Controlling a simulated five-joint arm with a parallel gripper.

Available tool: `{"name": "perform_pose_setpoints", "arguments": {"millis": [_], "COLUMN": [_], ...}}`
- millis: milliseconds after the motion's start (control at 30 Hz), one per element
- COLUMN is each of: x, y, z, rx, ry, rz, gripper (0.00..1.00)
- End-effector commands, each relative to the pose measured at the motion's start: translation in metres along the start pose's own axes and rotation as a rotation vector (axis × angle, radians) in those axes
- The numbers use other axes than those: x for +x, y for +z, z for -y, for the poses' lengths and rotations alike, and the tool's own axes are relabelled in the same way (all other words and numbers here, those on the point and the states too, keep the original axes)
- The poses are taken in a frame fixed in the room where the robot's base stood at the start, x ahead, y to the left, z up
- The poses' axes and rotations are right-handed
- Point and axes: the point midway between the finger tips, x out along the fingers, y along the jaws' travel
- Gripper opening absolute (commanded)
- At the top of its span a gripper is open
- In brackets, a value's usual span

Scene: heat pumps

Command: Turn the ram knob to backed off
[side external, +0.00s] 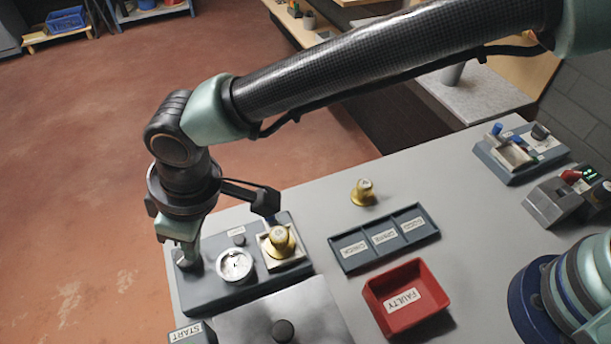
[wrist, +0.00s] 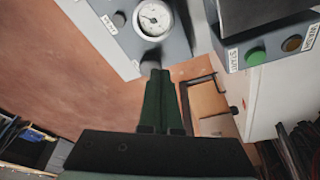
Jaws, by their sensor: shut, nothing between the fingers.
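The grey test panel (side external: 215,292) carries a round white dial gauge (side external: 235,264), which also shows in the wrist view (wrist: 154,18). My gripper (side external: 188,262) is shut and empty, pointing down at the panel's left end. In the wrist view its fingertips (wrist: 157,72) are at a dark round knob (wrist: 151,57) just below the gauge. This looks like the ram knob; the fingers partly cover it, and I cannot tell its setting or whether they touch it. A smaller dark knob (side external: 238,239) with a label sits behind the gauge.
A brass part (side external: 281,242) sits in a pale nest right of the gauge; another (side external: 363,193) stands on the table. A three-part labelled tray (side external: 345,266) and a red FAULTY bin (side external: 375,310) lie right. A START box (side external: 192,334) is in front.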

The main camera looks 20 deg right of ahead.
Motion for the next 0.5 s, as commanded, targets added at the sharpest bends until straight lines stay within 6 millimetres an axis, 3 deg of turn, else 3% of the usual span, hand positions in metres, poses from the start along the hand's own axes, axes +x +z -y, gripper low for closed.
{"name": "perform_pose_setpoints", "arguments": {"millis": [300, 500], "x": [0.038, 0.050], "y": [0.010, 0.013], "z": [0.000, -0.001], "rx": [0.000, 0.000], "ry": [0.000, 0.000], "rz": [0.003, 0.001], "gripper": [0.00, 0.00]}}
